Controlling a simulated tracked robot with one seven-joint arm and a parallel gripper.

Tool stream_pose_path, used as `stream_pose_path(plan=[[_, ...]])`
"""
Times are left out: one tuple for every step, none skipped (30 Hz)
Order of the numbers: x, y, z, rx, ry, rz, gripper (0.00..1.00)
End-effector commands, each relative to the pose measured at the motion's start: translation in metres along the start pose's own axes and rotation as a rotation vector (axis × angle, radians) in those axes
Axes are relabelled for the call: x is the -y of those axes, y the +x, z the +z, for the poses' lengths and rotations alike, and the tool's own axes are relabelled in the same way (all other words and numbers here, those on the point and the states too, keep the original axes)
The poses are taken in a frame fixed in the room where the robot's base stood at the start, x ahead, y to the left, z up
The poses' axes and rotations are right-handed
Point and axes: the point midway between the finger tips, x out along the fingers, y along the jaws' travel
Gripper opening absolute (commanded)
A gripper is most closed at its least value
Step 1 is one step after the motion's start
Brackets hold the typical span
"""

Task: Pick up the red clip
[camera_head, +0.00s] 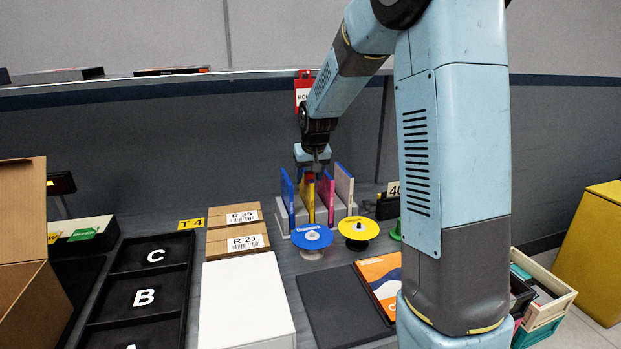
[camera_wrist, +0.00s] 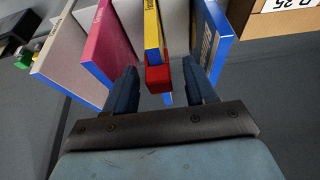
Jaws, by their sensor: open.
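The red clip (camera_wrist: 158,78) sits at the near end of a thin yellow upright file (camera_wrist: 152,28) in the wrist view. My gripper (camera_wrist: 161,68) is open, with one dark blue finger on each side of the clip. Gaps show between the clip and both fingers. In the head view, a small part of the red clip (camera_head: 310,175) shows below my gripper (camera_head: 317,167), at the top of the yellow file (camera_head: 308,197). My gripper hides part of it there.
Blue (camera_head: 287,198), pink (camera_head: 327,197) and grey (camera_head: 343,186) files stand upright beside the yellow one in a light rack (camera_head: 283,214). A blue disc (camera_head: 312,238) and a yellow disc (camera_head: 358,229) stand in front. Cardboard boxes (camera_head: 236,241) lie left.

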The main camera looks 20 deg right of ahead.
Motion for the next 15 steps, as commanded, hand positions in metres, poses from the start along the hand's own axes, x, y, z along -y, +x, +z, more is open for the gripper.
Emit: stream_pose_path(plan=[[0.0000, 0.0003, 0.0000, 0.000, 0.000, 0.000, 0.55], [-0.0001, 0.0002, 0.0000, 0.000, 0.000, 0.000, 0.55], [-0.0001, 0.0001, 0.0000, 0.000, 0.000, 0.000, 0.55], [-0.0001, 0.0000, 0.0000, 0.000, 0.000, 0.000, 0.55], [-0.0002, 0.0000, 0.0000, 0.000, 0.000, 0.000, 0.55], [-0.0002, 0.0000, 0.0000, 0.000, 0.000, 0.000, 0.52], [-0.0003, -0.0001, 0.0000, 0.000, 0.000, 0.000, 0.50], [-0.0003, -0.0001, 0.0000, 0.000, 0.000, 0.000, 0.47], [-0.0003, -0.0001, 0.0000, 0.000, 0.000, 0.000, 0.43], [-0.0004, -0.0001, 0.0000, 0.000, 0.000, 0.000, 0.40], [-0.0004, -0.0002, 0.0000, 0.000, 0.000, 0.000, 0.37], [-0.0004, -0.0002, 0.0000, 0.000, 0.000, 0.000, 0.33], [-0.0005, -0.0002, 0.0000, 0.000, 0.000, 0.000, 0.30], [-0.0005, -0.0002, 0.0000, 0.000, 0.000, 0.000, 0.28], [-0.0005, -0.0002, 0.0000, 0.000, 0.001, 0.000, 0.24]])
